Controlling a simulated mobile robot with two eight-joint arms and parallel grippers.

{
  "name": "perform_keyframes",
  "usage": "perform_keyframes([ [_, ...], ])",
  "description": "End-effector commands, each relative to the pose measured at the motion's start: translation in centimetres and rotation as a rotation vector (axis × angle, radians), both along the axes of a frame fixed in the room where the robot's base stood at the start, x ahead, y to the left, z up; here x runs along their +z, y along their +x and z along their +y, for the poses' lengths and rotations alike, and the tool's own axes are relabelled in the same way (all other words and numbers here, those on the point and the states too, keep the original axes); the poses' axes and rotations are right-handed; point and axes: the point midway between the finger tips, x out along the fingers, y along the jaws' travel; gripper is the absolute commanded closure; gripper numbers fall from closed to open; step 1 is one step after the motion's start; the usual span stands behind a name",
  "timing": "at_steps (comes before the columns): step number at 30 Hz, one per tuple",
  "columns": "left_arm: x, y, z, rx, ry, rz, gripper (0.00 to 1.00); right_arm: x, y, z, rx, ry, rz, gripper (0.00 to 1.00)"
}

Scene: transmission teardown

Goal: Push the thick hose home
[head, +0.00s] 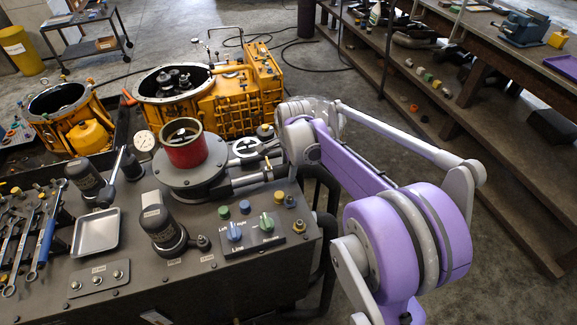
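A dark, thick, bent tube (331,226) shows at the right side of the dark workbench (225,290), partly behind my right arm. It may be the thick hose, but I cannot tell for sure, and its ends are hidden. Grey pipe stubs (252,180) run from the round base under the red cup-like part (187,148) toward that side. My purple and white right arm reaches in from the lower right, its far visible part just beyond the bench's right edge. I cannot make out its fingers or anything held. My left gripper is not in view.
The bench carries a metal tray (97,232), wrenches (47,240), a knob panel (250,232) and black cylindrical parts (160,222). Yellow transmission housings (235,98) stand behind it. A wooden shelf unit (470,125) runs along the right; open concrete floor lies between.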

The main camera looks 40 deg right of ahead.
Motion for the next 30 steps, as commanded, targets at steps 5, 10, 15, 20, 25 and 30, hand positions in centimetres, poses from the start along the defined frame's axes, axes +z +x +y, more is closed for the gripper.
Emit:
perform_keyframes([
  [5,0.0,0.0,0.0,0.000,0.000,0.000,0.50,0.0,0.0,0.0,0.000,0.000,0.000,0.69],
  [10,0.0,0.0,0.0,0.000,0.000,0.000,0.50,0.0,0.0,0.0,0.000,0.000,0.000,1.00],
  [15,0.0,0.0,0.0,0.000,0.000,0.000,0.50,0.0,0.0,0.0,0.000,0.000,0.000,1.00],
  [20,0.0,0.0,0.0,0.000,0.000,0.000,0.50,0.1,0.0,0.1,0.001,0.000,0.000,1.00],
  [25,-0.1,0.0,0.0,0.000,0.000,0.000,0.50,0.0,0.9,2.6,0.005,0.002,-0.001,1.00],
  [30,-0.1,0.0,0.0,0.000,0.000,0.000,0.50,0.1,1.4,4.5,0.003,0.002,-0.002,1.00],
])
